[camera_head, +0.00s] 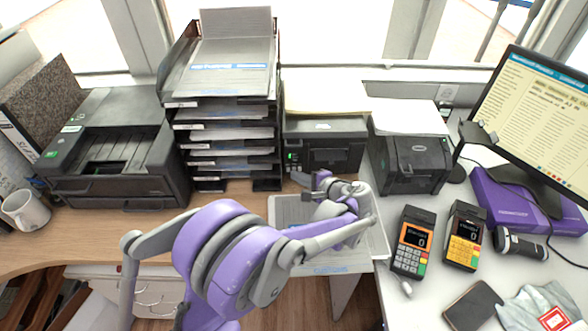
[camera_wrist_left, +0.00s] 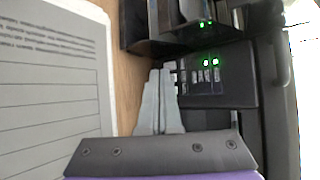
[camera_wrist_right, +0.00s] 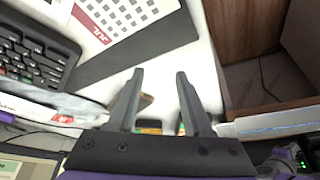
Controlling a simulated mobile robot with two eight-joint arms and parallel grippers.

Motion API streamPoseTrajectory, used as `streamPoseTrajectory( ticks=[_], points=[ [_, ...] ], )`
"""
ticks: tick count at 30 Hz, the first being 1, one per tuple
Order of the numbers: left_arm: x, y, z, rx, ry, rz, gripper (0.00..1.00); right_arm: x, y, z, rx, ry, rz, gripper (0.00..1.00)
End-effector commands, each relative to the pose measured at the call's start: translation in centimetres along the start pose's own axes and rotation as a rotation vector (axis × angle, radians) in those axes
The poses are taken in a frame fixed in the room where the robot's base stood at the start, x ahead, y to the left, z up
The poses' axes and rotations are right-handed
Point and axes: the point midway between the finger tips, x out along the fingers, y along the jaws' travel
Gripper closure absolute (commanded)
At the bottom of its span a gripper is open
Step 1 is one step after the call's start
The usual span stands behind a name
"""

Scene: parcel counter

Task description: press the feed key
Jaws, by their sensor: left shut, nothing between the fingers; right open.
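The middle dark printer (camera_head: 325,150) stands at the back of the counter, right of the paper trays. Its front has a small panel with green lights, and in the left wrist view the panel (camera_wrist_left: 210,75) shows several small keys. I cannot read which is the feed key. My left gripper (camera_head: 300,179) is shut and empty in front of this printer. In the left wrist view its fingertips (camera_wrist_left: 162,70) point toward the printer front, a little left of the keys and apart from them. My right gripper (camera_wrist_right: 154,75) is open and empty, seen only in the right wrist view.
A tall paper tray stack (camera_head: 225,100) stands left of the printer and another dark printer (camera_head: 410,160) right. A clipboard with a form (camera_head: 285,212) lies below my left gripper. Two card terminals (camera_head: 412,243) and a monitor (camera_head: 535,120) are at right. A keyboard (camera_wrist_right: 35,55) shows in the right wrist view.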

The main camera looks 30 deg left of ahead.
Motion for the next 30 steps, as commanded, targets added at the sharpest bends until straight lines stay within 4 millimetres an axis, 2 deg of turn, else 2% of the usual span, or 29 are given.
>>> streamPoseTrajectory(
  ticks=[21, 30],
  points=[
    [0.23, -0.19, -0.19, 0.0, 0.001, 0.0, 1.0, 0.01, 0.0, 0.01, 0.0, 0.0, 0.0, 0.5],
    [-0.51, 0.35, 0.26, 0.001, 0.002, 0.0, 1.0, 0.07, 0.0, 0.03, 0.0, 0.0, 0.0, 0.5]
  ],
)
